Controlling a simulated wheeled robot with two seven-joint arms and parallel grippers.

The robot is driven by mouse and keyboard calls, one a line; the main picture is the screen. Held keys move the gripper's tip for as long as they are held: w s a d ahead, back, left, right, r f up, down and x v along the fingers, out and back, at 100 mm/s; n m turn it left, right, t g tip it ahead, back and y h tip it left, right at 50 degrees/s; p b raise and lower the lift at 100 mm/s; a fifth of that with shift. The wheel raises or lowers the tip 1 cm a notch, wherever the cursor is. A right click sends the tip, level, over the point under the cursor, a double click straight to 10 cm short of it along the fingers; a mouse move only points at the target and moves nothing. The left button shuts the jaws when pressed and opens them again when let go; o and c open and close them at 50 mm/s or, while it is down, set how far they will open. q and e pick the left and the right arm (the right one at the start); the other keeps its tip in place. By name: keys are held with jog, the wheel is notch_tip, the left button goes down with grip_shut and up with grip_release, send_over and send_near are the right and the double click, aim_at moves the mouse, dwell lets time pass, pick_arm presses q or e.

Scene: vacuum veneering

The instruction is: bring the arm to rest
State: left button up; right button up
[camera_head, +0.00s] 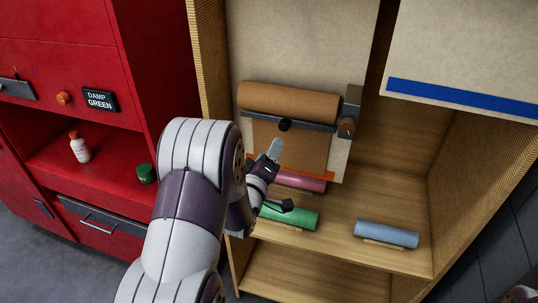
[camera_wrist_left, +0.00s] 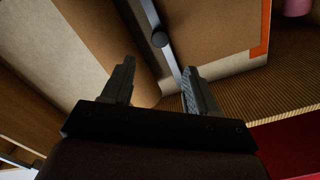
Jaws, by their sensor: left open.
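My left arm comes in from the lower left of the head view. Its gripper (camera_head: 281,177) is open and empty in front of the wooden shelf unit (camera_head: 340,228), close to the hanging brown sheet. In the left wrist view the gripper's two fingers (camera_wrist_left: 158,70) stand apart with nothing held between them. A dark bar with a round knob (camera_wrist_left: 160,40) and the brown sheet (camera_wrist_left: 215,30) lie beyond them. My right gripper is not in view.
A brown roll (camera_head: 302,103) sits above a dark bar. A green roll (camera_head: 300,219), a pink roll (camera_head: 305,183) and a blue roll (camera_head: 387,235) lie on the shelf. The red cabinet (camera_head: 150,60) at left holds a white bottle (camera_head: 80,148) and a green jar (camera_head: 146,173).

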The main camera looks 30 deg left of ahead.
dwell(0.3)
pick_arm(q)
jog(key=s+d+f+m+g+h, duration=0.2)
jog(key=s+d+f+m+g, duration=0.2)
jog(key=s+f+m+g, duration=0.5)
jog(key=s+d+r+m+g+h, duration=0.1)
jog(key=s+d+m+g+h, duration=0.1)
jog(key=s+d+m+g, duration=0.3)
jog(key=s+d+g, duration=0.2)
jog(key=s+d, duration=0.2)
jog(key=d, duration=0.2)
jog(key=shift+s, duration=0.3)
